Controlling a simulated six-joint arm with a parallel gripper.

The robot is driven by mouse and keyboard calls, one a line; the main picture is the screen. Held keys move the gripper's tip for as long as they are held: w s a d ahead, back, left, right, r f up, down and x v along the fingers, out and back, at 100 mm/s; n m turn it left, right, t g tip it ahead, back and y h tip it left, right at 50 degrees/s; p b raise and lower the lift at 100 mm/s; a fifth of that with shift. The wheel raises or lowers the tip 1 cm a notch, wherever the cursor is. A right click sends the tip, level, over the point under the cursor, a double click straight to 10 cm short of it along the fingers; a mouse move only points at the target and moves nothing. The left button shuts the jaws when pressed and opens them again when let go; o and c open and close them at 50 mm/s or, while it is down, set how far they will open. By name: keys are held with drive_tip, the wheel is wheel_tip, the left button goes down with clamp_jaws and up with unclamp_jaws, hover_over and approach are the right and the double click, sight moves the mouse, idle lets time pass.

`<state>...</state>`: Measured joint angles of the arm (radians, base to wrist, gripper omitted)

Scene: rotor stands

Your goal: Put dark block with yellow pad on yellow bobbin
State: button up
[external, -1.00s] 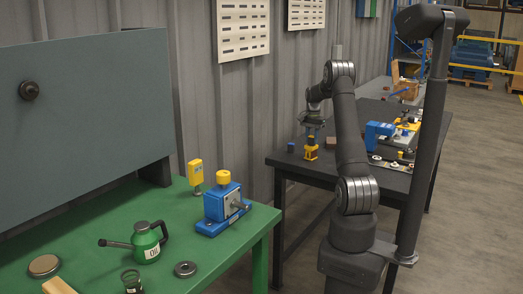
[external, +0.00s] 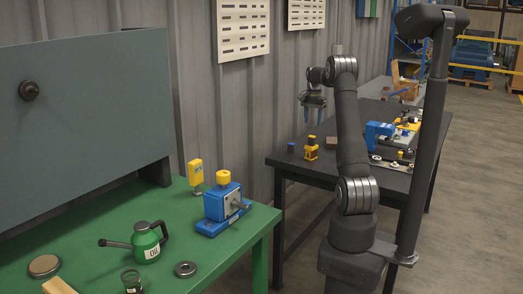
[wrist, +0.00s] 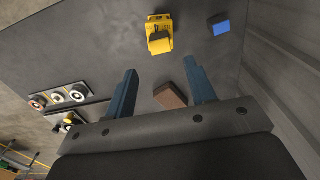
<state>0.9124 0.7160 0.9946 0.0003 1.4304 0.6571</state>
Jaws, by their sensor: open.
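The yellow bobbin (external: 311,155) stands upright on the dark table. A small dark block with a yellow pad (external: 311,139) sits on top of it, pad up. In the wrist view the bobbin (wrist: 159,22) is at the top centre, and the yellow pad (wrist: 160,43) covers part of it; the block's dark body is mostly hidden beneath. My gripper (external: 314,114) is open and empty, above the block and apart from it. In the wrist view its two blue-grey fingers (wrist: 160,68) are spread wide with nothing between the tips.
A blue-topped block (external: 290,147) stands left of the bobbin, near the table edge. A brown block (external: 332,142) lies to its right. A blue fixture (external: 378,133) and a plate of round parts (external: 390,165) are further right. The corrugated wall is behind.

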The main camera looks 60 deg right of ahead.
sight(312, 137)
wheel_tip(312, 137, up, 3)
drive_tip(key=shift+f, duration=0.1)
idle(0.3)
wheel_tip(312, 137, down, 12)
drive_tip(key=shift+r, duration=1.75)
drive_tip(key=shift+f, duration=0.15)
